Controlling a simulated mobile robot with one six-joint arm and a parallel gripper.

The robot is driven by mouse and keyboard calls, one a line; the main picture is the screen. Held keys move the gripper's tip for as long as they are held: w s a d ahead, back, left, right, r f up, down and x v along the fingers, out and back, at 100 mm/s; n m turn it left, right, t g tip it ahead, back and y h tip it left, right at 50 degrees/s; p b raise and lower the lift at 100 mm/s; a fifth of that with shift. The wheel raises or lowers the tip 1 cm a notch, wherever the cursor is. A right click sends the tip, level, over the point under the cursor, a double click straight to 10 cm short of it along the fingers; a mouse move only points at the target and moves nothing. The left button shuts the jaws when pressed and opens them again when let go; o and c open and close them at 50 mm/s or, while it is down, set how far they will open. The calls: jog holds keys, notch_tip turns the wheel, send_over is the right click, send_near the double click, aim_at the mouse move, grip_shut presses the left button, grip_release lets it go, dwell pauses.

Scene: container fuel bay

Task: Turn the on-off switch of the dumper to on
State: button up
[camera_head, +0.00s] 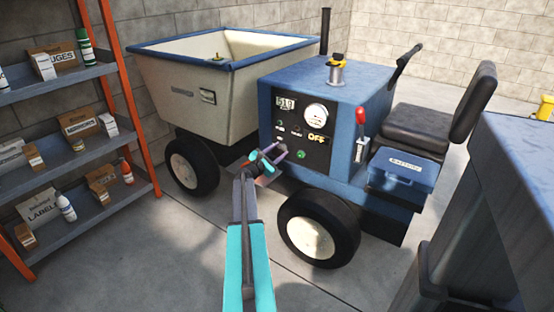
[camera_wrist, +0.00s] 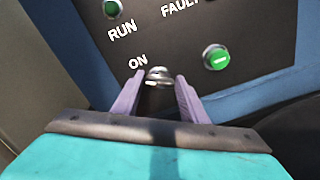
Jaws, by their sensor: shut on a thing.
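The dumper (camera_head: 283,85) has a cream skip and a blue body with a black control panel (camera_head: 318,113) on its front.
A green button (camera_wrist: 216,57) is right of the switch. A green RUN lamp (camera_wrist: 112,8) is above left. A red-handled lever (camera_head: 360,118) stands at the panel's right. Shelving (camera_head: 60,92) with boxes is at the left, and a dark cabinet (camera_head: 505,190) at the right.

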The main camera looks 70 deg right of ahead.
jog(key=shift+w+m+b, duration=0.25)
jog(key=shift+m+b, duration=1.2)
jog(key=shift+b, duration=0.55)
jog(key=shift+w+m+b, duration=0.2)
jog(key=shift+m+b, duration=1.25)
jog(key=shift+b, duration=0.5)
jog(key=shift+r, duration=0.1)
jog(key=o, duration=1)
jog(key=shift+s, duration=0.1)
jog(key=shift+o, duration=0.2)
jog(key=shift+s, duration=0.15)
